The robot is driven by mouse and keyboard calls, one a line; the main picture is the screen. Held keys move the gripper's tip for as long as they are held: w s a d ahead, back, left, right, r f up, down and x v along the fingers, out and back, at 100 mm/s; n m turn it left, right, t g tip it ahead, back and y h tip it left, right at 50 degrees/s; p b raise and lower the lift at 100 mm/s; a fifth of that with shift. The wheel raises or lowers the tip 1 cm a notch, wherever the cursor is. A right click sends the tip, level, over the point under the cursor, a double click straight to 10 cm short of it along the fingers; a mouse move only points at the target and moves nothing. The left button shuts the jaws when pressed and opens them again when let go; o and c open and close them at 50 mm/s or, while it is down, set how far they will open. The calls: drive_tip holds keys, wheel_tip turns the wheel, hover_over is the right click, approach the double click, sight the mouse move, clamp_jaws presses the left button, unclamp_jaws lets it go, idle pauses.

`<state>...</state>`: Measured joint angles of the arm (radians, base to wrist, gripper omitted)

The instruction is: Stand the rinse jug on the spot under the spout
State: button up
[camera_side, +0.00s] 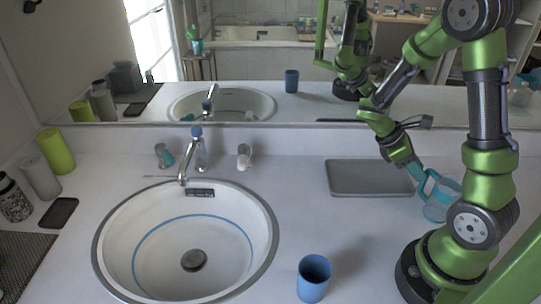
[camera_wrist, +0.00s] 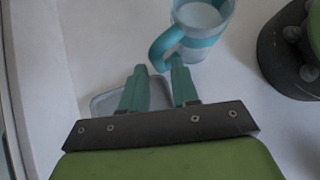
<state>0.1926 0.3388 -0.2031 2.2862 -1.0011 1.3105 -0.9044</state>
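The rinse jug (camera_side: 444,198) is clear with a teal band and a teal handle. It stands upright on the counter at the right, beside my arm's base. In the wrist view the jug (camera_wrist: 203,18) is at the top, its handle (camera_wrist: 164,46) towards my gripper (camera_wrist: 158,66). The teal fingers are apart with nothing held between them; the right fingertip overlaps the handle's lower end, and contact is unclear. My gripper (camera_side: 419,178) is left of the jug in the side view. The spout (camera_side: 182,179) hangs over the back of the sink (camera_side: 135,240), with a round drain (camera_side: 193,260) inside.
A grey tray (camera_side: 365,178) lies between sink and jug. A blue cup (camera_side: 313,278) stands at the front, right of the sink. Bottles (camera_side: 55,150) and a dark soap dish (camera_side: 59,212) are at the left. A mirror backs the counter.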

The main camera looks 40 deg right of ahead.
sight(421, 188)
drive_tip(key=x, duration=0.4)
drive_tip(key=shift+s+d+f, duration=0.15)
drive_tip(key=shift+d+f, duration=0.1)
drive_tip(key=shift+f, duration=0.05)
clamp_jaws()
